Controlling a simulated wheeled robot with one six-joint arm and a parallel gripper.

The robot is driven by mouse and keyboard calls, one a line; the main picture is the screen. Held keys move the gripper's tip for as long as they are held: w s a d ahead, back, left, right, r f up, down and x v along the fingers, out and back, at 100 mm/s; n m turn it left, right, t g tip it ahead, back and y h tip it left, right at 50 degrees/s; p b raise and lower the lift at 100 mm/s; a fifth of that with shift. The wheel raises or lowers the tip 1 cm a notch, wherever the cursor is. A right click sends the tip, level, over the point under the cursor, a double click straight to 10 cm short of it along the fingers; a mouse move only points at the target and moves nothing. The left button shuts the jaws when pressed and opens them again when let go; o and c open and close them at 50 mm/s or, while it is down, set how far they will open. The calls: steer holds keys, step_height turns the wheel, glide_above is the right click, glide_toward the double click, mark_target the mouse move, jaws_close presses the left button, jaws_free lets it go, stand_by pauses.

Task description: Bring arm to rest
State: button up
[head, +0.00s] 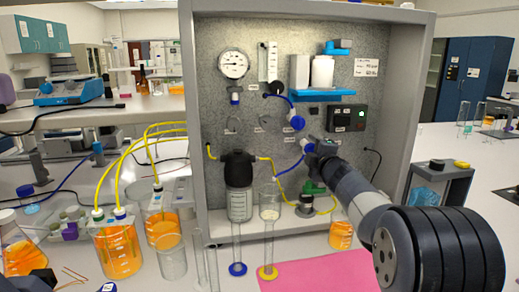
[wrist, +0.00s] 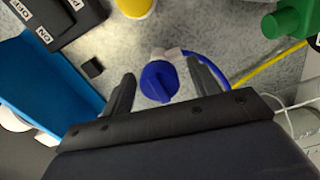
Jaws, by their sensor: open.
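My gripper (head: 313,143) is at the front of the grey panel, right of centre in the head view. In the wrist view my gripper (wrist: 162,72) is open, its two dark fingers apart. A blue valve knob (wrist: 157,84) shows between and beyond the fingertips, and they do not appear closed on it. In the head view a blue valve (head: 297,122) sits just above and left of the gripper. Another blue part (head: 307,147) shows right at the fingers, which partly hide it. I cannot tell whether the fingers touch anything.
A blue shelf (head: 322,96) with white containers juts out above the gripper. A black switch box (head: 346,118) is to its right, and a green valve (head: 313,187) is below. Tall cylinders and orange-filled beakers (head: 118,252) stand left. A pink mat (head: 310,275) lies in front.

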stand_by(0.4)
steer(key=s+d+b, duration=0.1)
steer(key=s+d, duration=0.1)
steer(key=s, duration=0.8)
steer(key=w, duration=0.3)
steer(key=w+a, duration=0.1)
steer(key=w, duration=0.2)
steer(key=w+a+p, duration=0.1)
steer(key=w, duration=0.3)
steer(key=shift+w+r+m+p, duration=0.1)
steer(key=shift+w+m+p, duration=0.05)
steer(key=shift+m+p, duration=0.25)
steer(key=shift+r+m+p, duration=0.1)
steer(key=shift+m+p, duration=0.35)
steer(key=shift+m, duration=0.75)
steer(key=m+p, duration=0.2)
steer(key=m, duration=0.3)
steer(key=shift+m+p, duration=0.3)
steer(key=shift+p, duration=0.05)
steer(key=m+p, duration=0.3)
steer(key=m, duration=0.2)
steer(key=m+p, duration=0.2)
steer(key=m, duration=0.1)
steer(key=shift+m, duration=0.3)
steer(key=shift+f+m, duration=0.2)
steer(key=shift+m, duration=0.1)
